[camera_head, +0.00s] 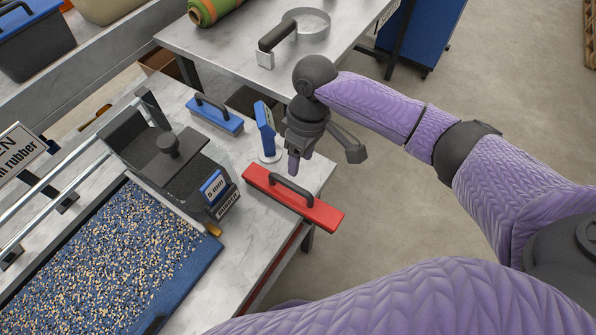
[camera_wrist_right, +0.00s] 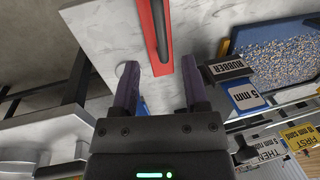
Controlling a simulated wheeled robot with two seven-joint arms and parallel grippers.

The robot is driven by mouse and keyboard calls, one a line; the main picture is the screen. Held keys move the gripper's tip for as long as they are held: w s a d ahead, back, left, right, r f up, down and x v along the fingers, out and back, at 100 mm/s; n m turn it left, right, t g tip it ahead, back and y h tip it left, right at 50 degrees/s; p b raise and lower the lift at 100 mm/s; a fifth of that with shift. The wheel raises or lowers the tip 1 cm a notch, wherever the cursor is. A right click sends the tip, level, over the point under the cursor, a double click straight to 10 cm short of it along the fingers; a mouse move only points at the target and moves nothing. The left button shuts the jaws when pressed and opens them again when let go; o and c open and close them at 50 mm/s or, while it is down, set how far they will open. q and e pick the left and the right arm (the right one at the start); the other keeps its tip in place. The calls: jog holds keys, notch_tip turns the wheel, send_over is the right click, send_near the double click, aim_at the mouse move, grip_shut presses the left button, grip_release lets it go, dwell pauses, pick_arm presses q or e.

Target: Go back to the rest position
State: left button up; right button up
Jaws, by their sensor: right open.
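My right gripper (camera_head: 298,158) hangs above the marble-topped bench, over its right edge, between the red float and the blue upright plate. In the right wrist view its two fingers (camera_wrist_right: 160,88) are apart with nothing between them. The red float (camera_head: 325,214) with a dark handle lies on the bench just below and in front of the gripper; it also shows in the right wrist view (camera_wrist_right: 157,45), beyond the fingertips. My left gripper is not in view.
A blue float (camera_head: 216,118) lies at the back of the bench. A second table (camera_head: 200,35) bears a green roll (camera_head: 207,10). Bare floor (camera_head: 500,95) lies right.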

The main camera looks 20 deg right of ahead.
jog(key=r, duration=0.2)
jog(key=shift+w+d+r, duration=0.15)
jog(key=shift+d+r, duration=0.05)
jog(key=shift+r, duration=0.15)
